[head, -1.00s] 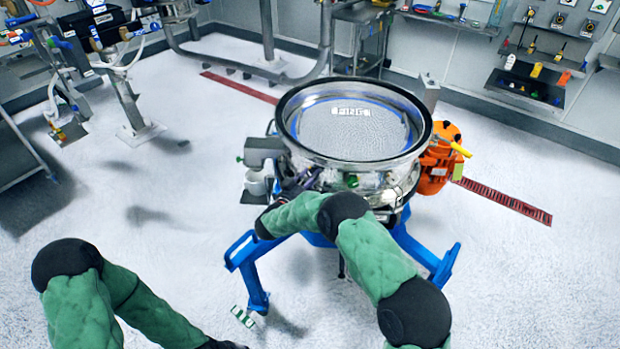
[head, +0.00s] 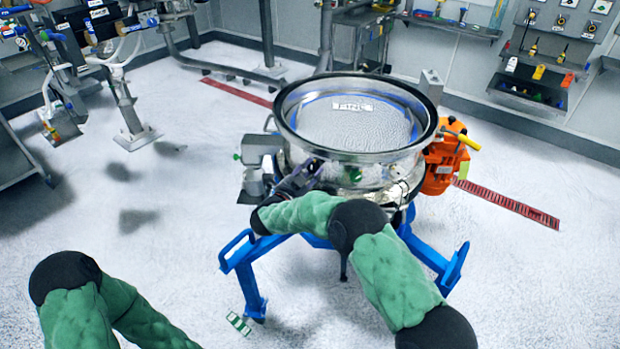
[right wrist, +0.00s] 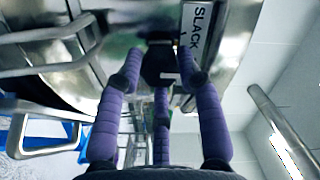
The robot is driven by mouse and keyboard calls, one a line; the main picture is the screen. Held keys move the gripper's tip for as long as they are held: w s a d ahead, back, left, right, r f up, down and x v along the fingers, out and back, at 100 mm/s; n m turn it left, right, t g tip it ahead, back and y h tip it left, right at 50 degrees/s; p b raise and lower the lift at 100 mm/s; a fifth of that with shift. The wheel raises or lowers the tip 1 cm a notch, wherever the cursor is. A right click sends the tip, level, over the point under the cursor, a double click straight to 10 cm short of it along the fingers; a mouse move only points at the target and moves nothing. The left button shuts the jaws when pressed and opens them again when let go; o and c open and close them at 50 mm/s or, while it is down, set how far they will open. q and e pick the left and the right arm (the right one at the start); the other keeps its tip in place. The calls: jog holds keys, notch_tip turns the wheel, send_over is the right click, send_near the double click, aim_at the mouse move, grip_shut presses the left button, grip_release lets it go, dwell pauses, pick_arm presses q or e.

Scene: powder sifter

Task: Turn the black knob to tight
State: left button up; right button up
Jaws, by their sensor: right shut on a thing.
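The black knob (right wrist: 159,62) is on the side of the shiny metal sifter (head: 355,168), under its rim. A white mark shows on its face. A label reading SLACK (right wrist: 197,28) is on the metal to the right of the knob. My right gripper (right wrist: 163,72) has its purple fingers shut around the knob. In the head view my right gripper (head: 300,176) reaches the left front side of the sifter, and the knob is too small to make out there. My left arm shows at the lower left, with its gripper out of view.
The sifter stands on a blue frame (head: 238,262) with spread legs. An orange motor (head: 440,170) is at its right. A grey box (head: 262,150) sticks out at its left. Shelves with small tools (head: 530,92) are on the back right wall. The white floor around is mostly clear.

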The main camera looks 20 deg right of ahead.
jog(key=m+b, duration=0.6)
jog(key=shift+f, duration=0.15)
jog(key=shift+m+b, duration=1.2)
jog(key=o, duration=1.1)
jog(key=shift+o, duration=0.2)
jog(key=shift+s, duration=0.1)
jog(key=v, duration=1.2)
jog(key=shift+r, duration=0.2)
